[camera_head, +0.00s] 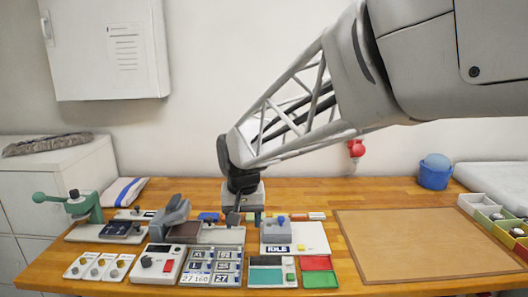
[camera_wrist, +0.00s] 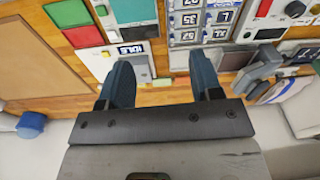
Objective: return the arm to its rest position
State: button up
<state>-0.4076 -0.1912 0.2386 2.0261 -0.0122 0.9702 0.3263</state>
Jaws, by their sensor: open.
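My gripper (camera_head: 240,214) hangs at the end of my arm over the back middle of the wooden table (camera_head: 300,193). In the wrist view my gripper (camera_wrist: 162,75) has its two dark blue fingers spread wide apart. Nothing is held between the fingers. Part of the gripper is hard to make out in the head view against the devices behind and below it.
A label board (camera_head: 212,267) with size and number tiles lies in front. Left are a grey press-like device (camera_head: 172,215) and a green lever tool (camera_head: 85,207). Right are a device marked IDLE (camera_head: 277,231), a bare brown mat (camera_head: 425,245), a blue pot (camera_head: 435,173) and bins (camera_head: 480,204).

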jog(key=s+d+f+m+t, duration=0.1)
jog(key=s+d, duration=2.2)
jog(key=s, duration=0.1)
jog(key=shift+s+d+f+h, duration=0.3)
jog(key=shift+f, duration=0.1)
dwell(1.3)
